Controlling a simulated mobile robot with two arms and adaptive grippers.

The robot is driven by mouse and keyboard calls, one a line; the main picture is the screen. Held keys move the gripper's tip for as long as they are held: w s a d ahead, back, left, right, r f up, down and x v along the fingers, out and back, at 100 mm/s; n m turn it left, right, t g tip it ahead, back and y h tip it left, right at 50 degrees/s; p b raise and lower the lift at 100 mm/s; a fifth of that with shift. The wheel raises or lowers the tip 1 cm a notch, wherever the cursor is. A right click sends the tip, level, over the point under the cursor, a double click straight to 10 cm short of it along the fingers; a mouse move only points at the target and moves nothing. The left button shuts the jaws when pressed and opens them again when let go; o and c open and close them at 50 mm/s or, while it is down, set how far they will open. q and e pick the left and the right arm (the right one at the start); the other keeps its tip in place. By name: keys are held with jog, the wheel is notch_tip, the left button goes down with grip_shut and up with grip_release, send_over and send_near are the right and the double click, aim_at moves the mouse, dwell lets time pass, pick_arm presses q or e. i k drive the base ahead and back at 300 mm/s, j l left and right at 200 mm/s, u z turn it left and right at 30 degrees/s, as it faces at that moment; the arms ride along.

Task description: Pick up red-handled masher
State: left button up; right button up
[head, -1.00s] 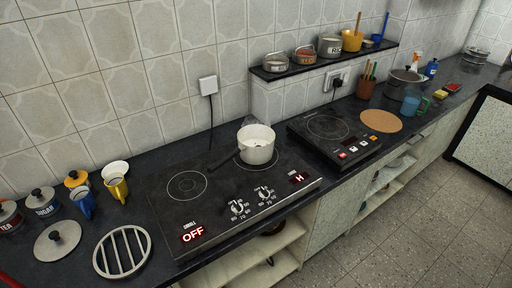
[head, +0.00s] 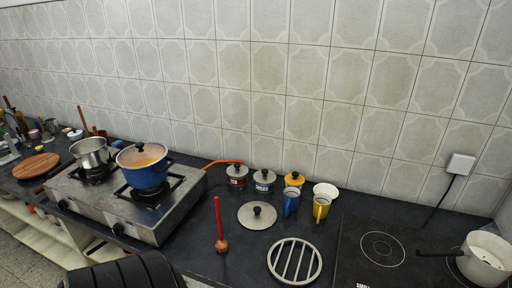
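The red-handled masher (head: 219,222) is on the dark counter in the head view, left of the middle and near the front edge. Its thin red handle points up in the picture and its brownish rounded head is at the lower end. I cannot tell whether it stands or lies. It is apart from the round grey lid (head: 257,216) to its right and the gas stove to its left. Neither of my grippers shows. A black ribbed part of mine covers the counter's front edge at the bottom left.
A gas stove (head: 150,228) with a blue pot (head: 146,170) and a steel pot (head: 91,153) is left. Canisters (head: 264,182), blue and yellow mugs (head: 321,208) and a slatted trivet (head: 294,262) are right. A white saucepan (head: 486,257) sits far right.

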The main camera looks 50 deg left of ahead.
aim_at(222, 245)
jog(key=u, duration=2)
